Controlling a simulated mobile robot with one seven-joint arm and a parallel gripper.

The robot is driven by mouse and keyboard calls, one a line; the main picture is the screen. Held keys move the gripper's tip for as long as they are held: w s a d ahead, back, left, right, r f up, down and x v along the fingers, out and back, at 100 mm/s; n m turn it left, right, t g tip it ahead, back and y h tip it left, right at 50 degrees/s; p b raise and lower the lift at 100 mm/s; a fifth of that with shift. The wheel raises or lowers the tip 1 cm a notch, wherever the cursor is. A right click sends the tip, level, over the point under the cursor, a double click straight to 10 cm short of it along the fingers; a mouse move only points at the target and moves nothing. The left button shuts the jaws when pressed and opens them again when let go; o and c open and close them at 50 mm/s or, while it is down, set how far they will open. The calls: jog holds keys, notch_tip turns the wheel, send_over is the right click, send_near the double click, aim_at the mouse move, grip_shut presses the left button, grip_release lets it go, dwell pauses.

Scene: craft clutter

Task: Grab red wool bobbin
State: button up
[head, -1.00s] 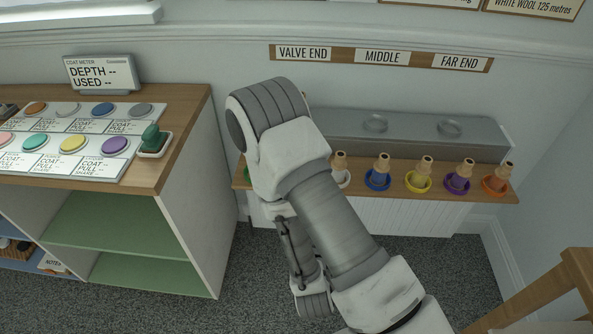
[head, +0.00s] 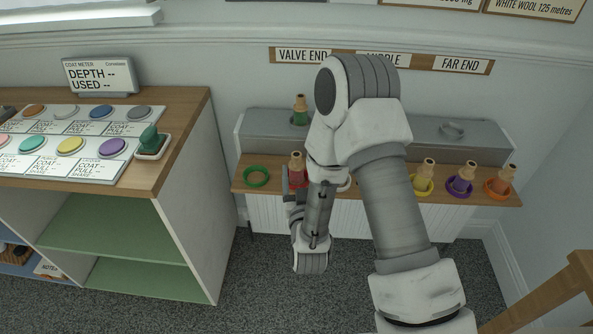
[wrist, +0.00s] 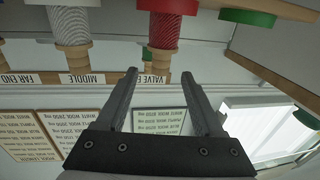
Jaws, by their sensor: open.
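The red wool bobbin (head: 297,174) stands upright with its wooden top showing on the wooden shelf in the head view, partly hidden by my arm. In the wrist view, which looks upside down, the red bobbin (wrist: 168,8) is at the top edge, cut off by the frame. Its wooden end points towards the gap between my fingertips. My gripper (wrist: 160,74) is open, with nothing held between its fingers. I cannot tell how far the fingertips are from the bobbin. In the head view my gripper is mostly hidden by the arm.
A green bobbin (head: 300,114) stands on the grey box behind the shelf (head: 238,184). The green ring (head: 256,177) on the shelf is empty. A white bobbin (wrist: 70,25) neighbours the red one. Yellow (head: 424,180), purple (head: 461,181) and orange (head: 499,184) bobbins stand further right.

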aim_at(297, 162)
jog(key=shift+w+a+f+b, duration=0.1)
jog(key=shift+w+a+b, duration=0.1)
jog(key=shift+w, duration=0.75)
jog(key=shift+w+a+r+b, duration=0.1)
jog(key=shift+w+b, duration=0.1)
jog(key=shift+w, duration=0.75)
jog(key=shift+w+a+f+b, duration=0.1)
jog(key=shift+w+a+b, duration=0.1)
jog(key=shift+w, duration=0.75)
grip_shut()
